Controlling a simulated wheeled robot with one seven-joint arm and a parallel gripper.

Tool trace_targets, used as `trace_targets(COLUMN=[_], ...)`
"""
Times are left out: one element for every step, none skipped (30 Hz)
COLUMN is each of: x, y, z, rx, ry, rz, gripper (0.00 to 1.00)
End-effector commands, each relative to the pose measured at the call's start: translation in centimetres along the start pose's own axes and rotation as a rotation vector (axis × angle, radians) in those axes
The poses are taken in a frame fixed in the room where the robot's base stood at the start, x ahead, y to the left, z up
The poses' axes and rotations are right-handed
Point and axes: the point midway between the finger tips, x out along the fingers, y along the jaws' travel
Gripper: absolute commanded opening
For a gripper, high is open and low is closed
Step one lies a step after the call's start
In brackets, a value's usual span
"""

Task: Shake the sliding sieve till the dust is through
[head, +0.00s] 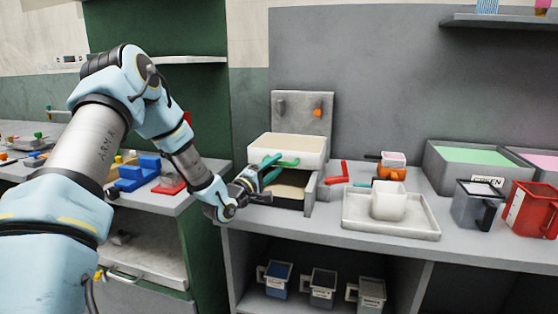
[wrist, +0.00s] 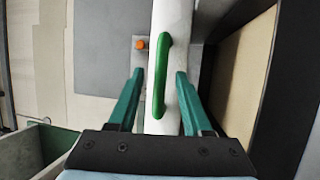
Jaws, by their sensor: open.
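The sliding sieve (head: 288,147) is a white box with a pale top, standing above a dark-fronted tray (head: 291,188) at the back of the counter. Its green handle (head: 287,163) is on the front side. In the wrist view the handle (wrist: 162,75) runs lengthwise, and the white sieve wall (wrist: 178,30) is behind it. My gripper (head: 270,169) is open at the front of the sieve, its green fingers on either side of the handle. In the wrist view the gripper (wrist: 158,88) has a gap on both sides of the handle. Dust cannot be made out clearly.
A grey back plate (head: 302,112) with an orange knob stands behind the sieve. To the right are a red lever (head: 338,175), a pale tray (head: 400,228) with a white cup (head: 388,200), and grey and red jugs. Blue blocks (head: 138,172) lie on the left counter.

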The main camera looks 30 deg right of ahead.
Motion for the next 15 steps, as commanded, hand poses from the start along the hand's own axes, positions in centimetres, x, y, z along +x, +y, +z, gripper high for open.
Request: trace_targets(x=[0.6, 0.9, 1.1, 1.3, 1.5, 1.6, 1.6, 1.7, 1.7, 1.7, 1.7, 1.7, 1.7, 1.7, 1.7], y=[0.1, 0.1, 0.1, 0.1, 0.1, 0.1, 0.0, 0.0, 0.0, 0.0, 0.0, 0.0, 0.0, 0.0, 0.0], z=[0.0, 0.0, 0.0, 0.0, 0.0, 0.0, 0.0, 0.0, 0.0, 0.0, 0.0, 0.0, 0.0, 0.0, 0.0], rx=[0.000, 0.001, 0.000, 0.000, 0.000, 0.000, 0.000, 0.000, 0.000, 0.000, 0.000, 0.000, 0.000, 0.000, 0.000], ry=[0.000, 0.000, -0.001, -0.001, -0.001, -0.001, 0.000, 0.000, 0.000, 0.000, 0.000, 0.000, 0.000, 0.000, 0.000], rz=[0.000, 0.001, 0.001, 0.001, 0.001, 0.000, 0.000, 0.000, 0.000, 0.000, 0.000, 0.000, 0.000, 0.000, 0.000], gripper=[0.50, 0.50, 0.50, 0.50, 0.50, 0.50, 0.50, 0.50, 0.50, 0.50, 0.50, 0.50, 0.50, 0.50, 0.47])
